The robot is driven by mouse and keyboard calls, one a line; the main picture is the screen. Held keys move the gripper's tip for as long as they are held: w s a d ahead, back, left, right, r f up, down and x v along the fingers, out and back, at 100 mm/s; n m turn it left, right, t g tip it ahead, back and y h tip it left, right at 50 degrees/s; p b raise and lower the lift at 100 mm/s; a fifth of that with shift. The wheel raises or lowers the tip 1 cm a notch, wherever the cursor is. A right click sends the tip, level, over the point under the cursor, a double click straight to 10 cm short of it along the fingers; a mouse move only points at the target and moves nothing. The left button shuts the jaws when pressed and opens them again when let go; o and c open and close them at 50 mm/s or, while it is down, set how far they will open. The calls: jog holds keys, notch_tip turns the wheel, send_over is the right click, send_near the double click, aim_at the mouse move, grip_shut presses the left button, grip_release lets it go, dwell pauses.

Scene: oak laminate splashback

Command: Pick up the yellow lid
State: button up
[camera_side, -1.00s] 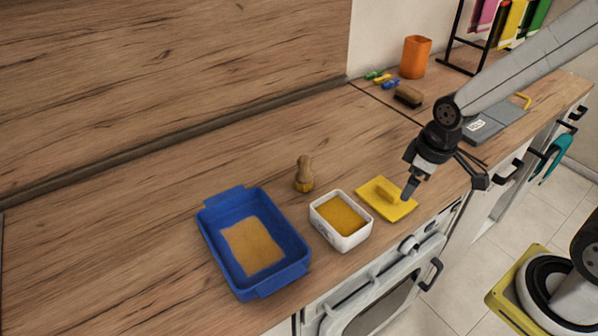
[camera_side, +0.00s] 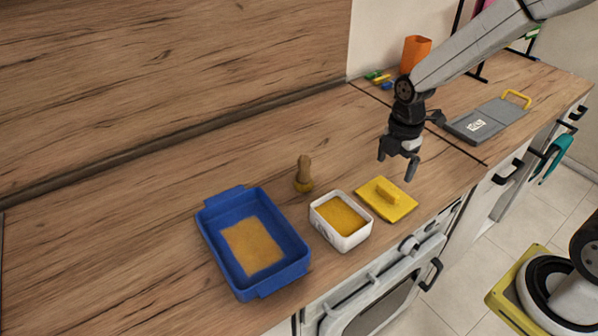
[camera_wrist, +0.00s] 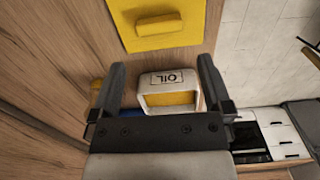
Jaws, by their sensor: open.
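The yellow lid (camera_side: 386,199) lies flat on the wooden counter, with a raised bar handle on top. It also shows at the top of the wrist view (camera_wrist: 170,24). My gripper (camera_side: 398,171) is open and empty. It hangs above the counter just behind the lid, apart from it. In the wrist view the two fingers of my gripper (camera_wrist: 160,85) are spread wide, with the lid beyond their tips. A white tub (camera_side: 341,221) with yellow-orange contents stands left of the lid. In the wrist view the tub (camera_wrist: 169,77) reads "OIL" and appears between the fingers.
A blue tray (camera_side: 254,243) with a brown sheet sits left of the tub. A wooden-handled brush (camera_side: 304,174) stands behind the tub. A grey board with a yellow handle (camera_side: 487,119) and an orange cup (camera_side: 415,53) are farther back. The counter's front edge runs close by the lid.

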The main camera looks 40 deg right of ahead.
aim_at(388, 190)
jog(key=shift+f, duration=1.35)
jog(key=shift+f, duration=2.6)
jog(key=c, duration=1)
